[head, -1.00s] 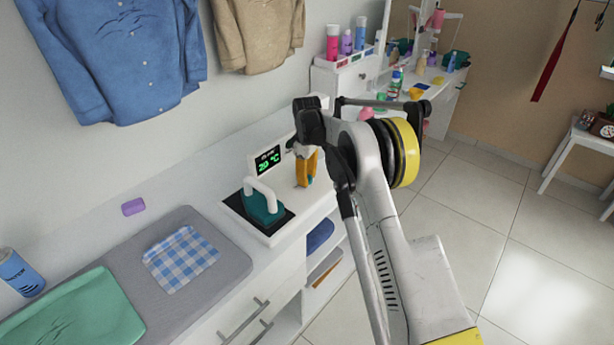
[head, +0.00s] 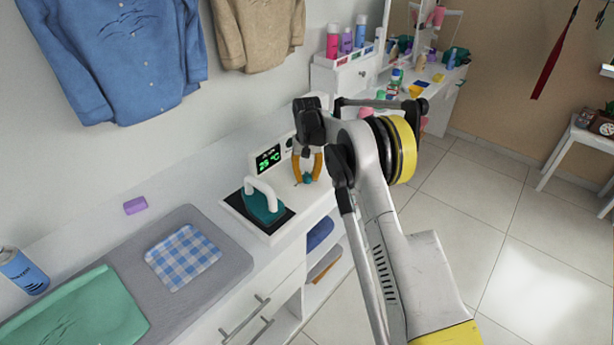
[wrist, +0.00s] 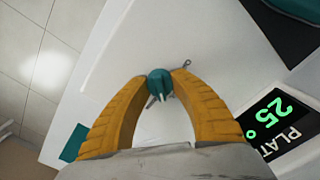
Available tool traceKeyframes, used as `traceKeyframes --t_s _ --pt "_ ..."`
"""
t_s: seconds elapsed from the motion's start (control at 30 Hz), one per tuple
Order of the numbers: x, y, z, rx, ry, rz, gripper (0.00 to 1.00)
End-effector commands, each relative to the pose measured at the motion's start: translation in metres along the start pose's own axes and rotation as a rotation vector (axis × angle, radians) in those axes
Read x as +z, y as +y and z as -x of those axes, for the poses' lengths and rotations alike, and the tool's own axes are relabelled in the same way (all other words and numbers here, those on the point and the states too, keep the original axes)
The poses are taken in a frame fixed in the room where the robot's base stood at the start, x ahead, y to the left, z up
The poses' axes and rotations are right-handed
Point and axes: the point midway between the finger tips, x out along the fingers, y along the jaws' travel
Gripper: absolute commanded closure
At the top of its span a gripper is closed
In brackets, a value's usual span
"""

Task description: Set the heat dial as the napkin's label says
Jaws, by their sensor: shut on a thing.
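The teal heat dial (wrist: 159,84) is a small knob on the white ironing station. My gripper (wrist: 162,92) is shut on it, with the orange fingertips on its two sides. In the head view the orange fingers (head: 308,168) reach down to the dial (head: 307,179). The black display (head: 268,159) reads 25 °C in green; it also shows in the wrist view (wrist: 277,122), with partly cut-off lettering. The blue-and-white checked napkin (head: 183,257) lies flat on the grey pad. I cannot make out a label on it.
A teal iron (head: 262,206) with a white handle rests on its black plate left of the dial. Shelves with bottles stand behind.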

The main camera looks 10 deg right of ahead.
Motion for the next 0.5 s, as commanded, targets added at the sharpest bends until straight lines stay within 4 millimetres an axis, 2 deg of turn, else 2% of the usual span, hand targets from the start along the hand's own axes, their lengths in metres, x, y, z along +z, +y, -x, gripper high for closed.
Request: traceKeyframes --t_s 0.5 --pt "0.0005 0.0001 -0.0005 0.0 -0.001 -0.422 1.0"
